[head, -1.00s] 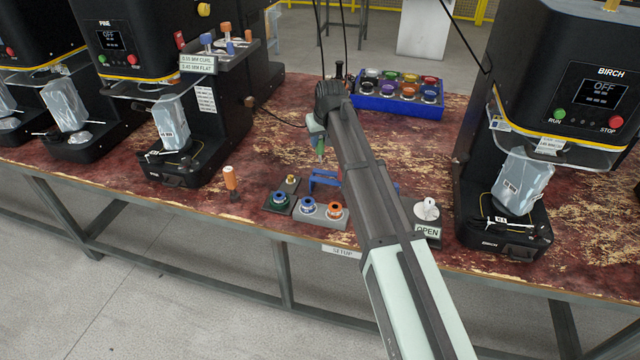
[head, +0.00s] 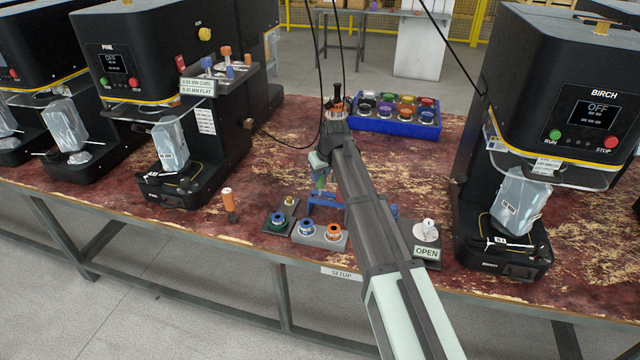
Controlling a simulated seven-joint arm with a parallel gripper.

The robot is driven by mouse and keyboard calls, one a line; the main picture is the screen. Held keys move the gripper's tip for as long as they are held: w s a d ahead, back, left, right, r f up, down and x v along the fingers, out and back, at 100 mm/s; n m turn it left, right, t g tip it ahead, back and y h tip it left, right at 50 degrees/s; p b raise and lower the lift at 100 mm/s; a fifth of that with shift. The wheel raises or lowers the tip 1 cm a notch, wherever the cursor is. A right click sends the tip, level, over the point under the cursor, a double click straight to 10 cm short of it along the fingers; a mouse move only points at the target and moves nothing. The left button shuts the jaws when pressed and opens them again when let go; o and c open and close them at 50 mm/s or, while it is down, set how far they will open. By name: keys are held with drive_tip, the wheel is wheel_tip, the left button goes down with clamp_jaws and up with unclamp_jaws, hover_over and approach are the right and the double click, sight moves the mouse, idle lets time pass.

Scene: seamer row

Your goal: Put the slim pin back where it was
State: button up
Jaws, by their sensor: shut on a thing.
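My gripper (head: 318,178) is over the near middle of the table, pointing down and partly hidden by my own wrist. It is shut on a small greenish thing, too small and covered to identify surely as the slim pin. A blue bracket (head: 324,201) stands just below it; contact cannot be told. An orange-topped pin (head: 228,200) stands at the left. A rack (head: 228,82) by the PINE machine holds several orange and blue pins. Another orange-and-black piece (head: 336,94) shows behind my wrist.
An OPEN sign (head: 427,252) stands right of my arm. A blue tray (head: 395,126) is behind. The BIRCH machine (head: 560,100) bounds the right.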

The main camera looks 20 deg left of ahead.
sight(320, 181)
drive_tip(key=shift+f, duration=1.8)
drive_tip(key=shift+f, duration=0.35)
drive_tip(key=o, duration=1)
drive_tip(key=shift+r, duration=0.55)
drive_tip(key=v, duration=1.1)
drive_tip(key=shift+s+d+r, duration=0.15)
drive_tip(key=shift+r, duration=0.1)
